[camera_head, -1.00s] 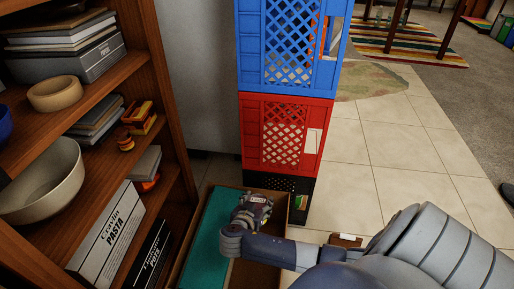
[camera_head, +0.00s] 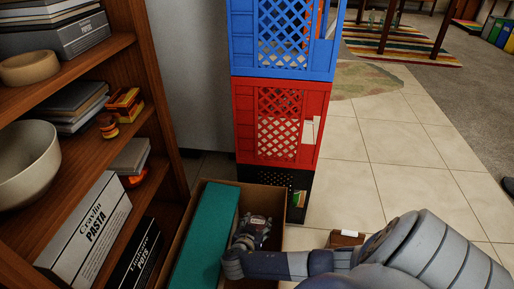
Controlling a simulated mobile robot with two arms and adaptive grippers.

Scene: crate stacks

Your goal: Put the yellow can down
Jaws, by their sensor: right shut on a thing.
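My right gripper (camera_head: 252,232) reaches down into an open cardboard box (camera_head: 278,204) on the floor. Its wrist and back face me, and the fingertips point down and away. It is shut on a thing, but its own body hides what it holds. No yellow can shows clearly; the held one is hidden beneath the gripper. A long teal box (camera_head: 205,240) stands inside the cardboard box, just left of the gripper. My left gripper is not in view.
A stack of blue (camera_head: 240,45), red (camera_head: 245,125) and black (camera_head: 310,183) crates stands behind the box. A wooden shelf (camera_head: 160,85) with bowls and boxes is close on the left. A small brown box (camera_head: 343,240) is on the tiles at right. Tiled floor beyond is clear.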

